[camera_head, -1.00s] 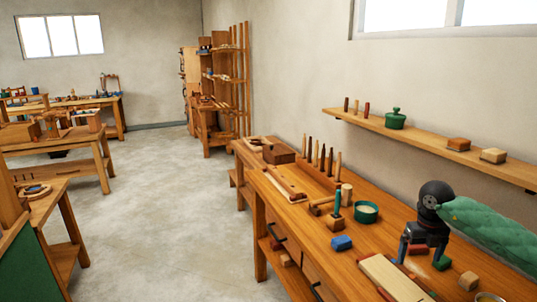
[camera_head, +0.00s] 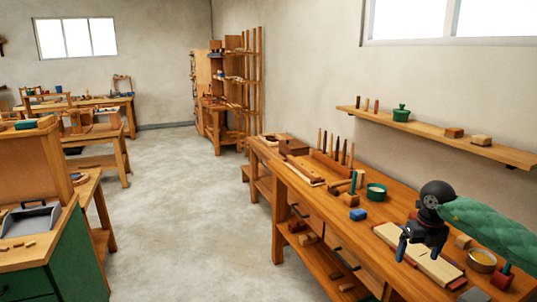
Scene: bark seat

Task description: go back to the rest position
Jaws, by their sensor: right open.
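My right gripper (camera_head: 418,254) is dark, with the green-sleeved right arm (camera_head: 490,222) coming in from the right edge. Its two fingers point down, spread apart with nothing visible between them. It appears over a pale board with reddish edges (camera_head: 446,269) on the long wooden workbench (camera_head: 330,200); the gap in height is hard to judge. The gripper hides part of the board. My left gripper is out of view.
A wall shelf (camera_head: 430,130) runs above. A green cabinet (camera_head: 75,265) stands left; the floor (camera_head: 180,225) between is clear.

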